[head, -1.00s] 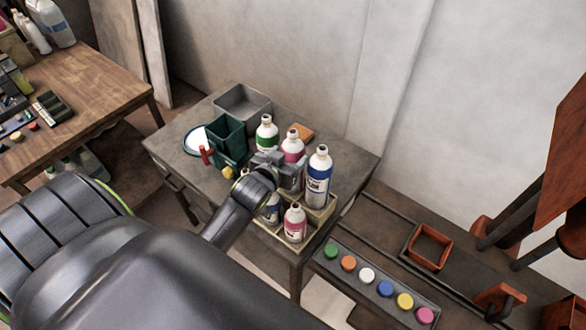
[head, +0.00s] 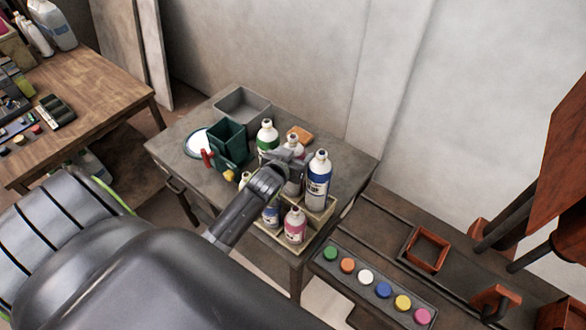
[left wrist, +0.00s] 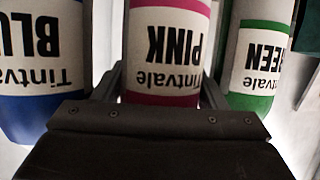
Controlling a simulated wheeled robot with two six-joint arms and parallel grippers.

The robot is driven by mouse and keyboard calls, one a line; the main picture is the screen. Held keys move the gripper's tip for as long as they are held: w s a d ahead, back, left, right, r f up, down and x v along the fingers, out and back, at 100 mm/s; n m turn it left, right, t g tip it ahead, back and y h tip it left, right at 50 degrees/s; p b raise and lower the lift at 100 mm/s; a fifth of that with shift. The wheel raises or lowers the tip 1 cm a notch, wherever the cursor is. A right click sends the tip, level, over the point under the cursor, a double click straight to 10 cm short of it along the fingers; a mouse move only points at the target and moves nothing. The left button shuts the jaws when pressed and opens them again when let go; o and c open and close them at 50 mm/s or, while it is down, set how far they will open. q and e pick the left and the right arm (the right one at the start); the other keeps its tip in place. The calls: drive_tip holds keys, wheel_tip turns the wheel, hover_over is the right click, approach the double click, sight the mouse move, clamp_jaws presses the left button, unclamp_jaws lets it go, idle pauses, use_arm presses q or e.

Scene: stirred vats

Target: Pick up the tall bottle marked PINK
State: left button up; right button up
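The tall bottle marked PINK (head: 293,187) stands upright on the small grey table, partly hidden by my left gripper in the head view. In the left wrist view its white label with inverted lettering and pink band (left wrist: 165,50) fill the middle. My left gripper (head: 290,158) is at this bottle, with one finger on each side of it. The fingers are apart; they look very close to the bottle's sides, and contact is not clear. My right gripper is not in view.
A tall blue bottle (head: 318,182) and a green bottle (head: 267,138) stand on either side. A shorter pink bottle (head: 295,226) sits in a crate (head: 318,222) in front. A green bin (head: 228,143) and grey tray (head: 241,104) are behind left.

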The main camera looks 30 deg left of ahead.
use_arm(q)
clamp_jaws()
drive_tip(key=shift+r, duration=0.1)
